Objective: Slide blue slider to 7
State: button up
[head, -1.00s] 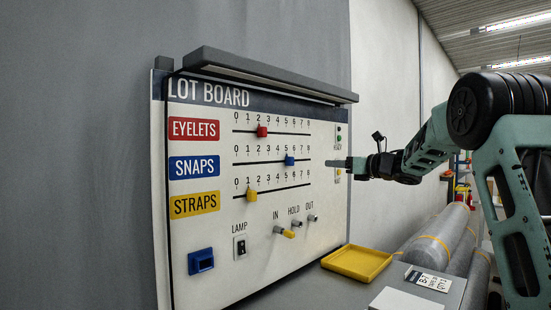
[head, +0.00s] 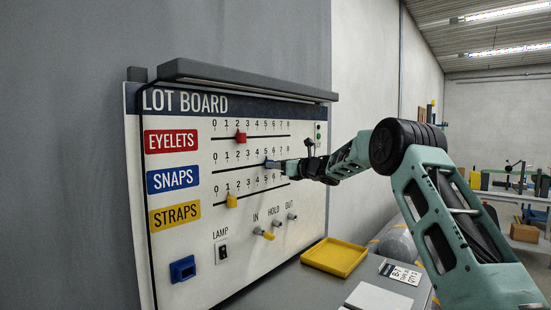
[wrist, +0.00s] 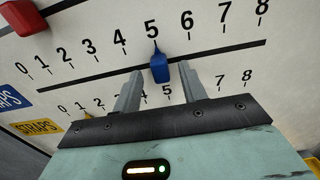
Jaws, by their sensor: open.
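The blue slider (wrist: 159,68) sits on the middle SNAPS track, at about 5 in the wrist view. My gripper (wrist: 158,70) is open, with one finger on each side of the blue slider and a gap to it on both sides. In the head view my gripper (head: 279,167) is at the board by the SNAPS row and largely covers the blue slider. The SNAPS scale (wrist: 222,12) runs from 0 to 8, and its 7 lies to the right of the slider.
Toggles (head: 264,233) and a lamp switch (head: 223,252) are lower on the board. A yellow tray (head: 334,258) lies below right.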

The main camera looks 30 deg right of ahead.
jog(key=shift+w+a, duration=0.25)
jog(key=shift+w, duration=0.35)
